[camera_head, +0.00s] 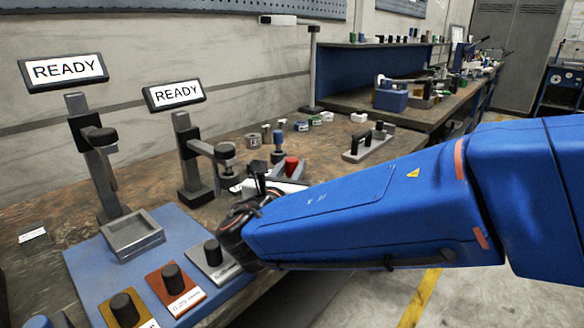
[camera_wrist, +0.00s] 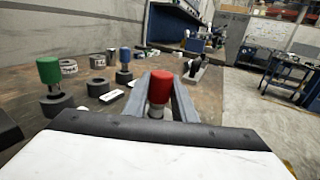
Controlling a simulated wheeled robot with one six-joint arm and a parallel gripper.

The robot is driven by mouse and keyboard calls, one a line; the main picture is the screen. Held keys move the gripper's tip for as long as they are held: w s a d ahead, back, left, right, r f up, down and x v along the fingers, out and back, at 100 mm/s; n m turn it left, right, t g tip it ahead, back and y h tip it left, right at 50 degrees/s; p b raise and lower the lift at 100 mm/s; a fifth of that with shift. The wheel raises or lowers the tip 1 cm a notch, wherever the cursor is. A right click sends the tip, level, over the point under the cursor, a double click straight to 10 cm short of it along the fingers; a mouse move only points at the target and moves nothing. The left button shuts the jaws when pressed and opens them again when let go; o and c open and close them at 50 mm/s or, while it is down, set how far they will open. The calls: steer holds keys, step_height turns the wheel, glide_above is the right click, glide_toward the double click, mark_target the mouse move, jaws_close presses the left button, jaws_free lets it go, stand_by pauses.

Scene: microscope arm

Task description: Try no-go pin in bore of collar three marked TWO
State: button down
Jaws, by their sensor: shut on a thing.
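My gripper (camera_wrist: 159,98) is shut on a red-capped pin (camera_wrist: 160,88), whose metal shank shows between the two grey fingers. In the head view the red cap (camera_head: 291,166) shows just past the end of my arm. A green-capped pin (camera_wrist: 49,70) stands at a dark ring (camera_wrist: 57,105) on the left. A blue-capped pin (camera_wrist: 123,76) stands behind the fingers; it also shows in the head view (camera_head: 277,142). Light collars with dark markings (camera_wrist: 69,67) lie at the back, also in the head view (camera_head: 253,140). I cannot read which is marked TWO. The red pin's tip is hidden.
A stand with dark knobs (camera_head: 369,142) is on the bench to the right. Two READY displays (camera_head: 63,70) (camera_head: 176,94) and two column stands are at left. A blue mat (camera_head: 85,262) holds a grey tray (camera_head: 131,235) and several knobbed blocks. A small white card (camera_wrist: 112,96) lies near the fingers.

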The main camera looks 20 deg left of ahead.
mark_target(292, 159)
steer(key=shift+r, duration=0.25)
steer(key=shift+r, duration=1.85)
steer(key=shift+r, duration=2.5)
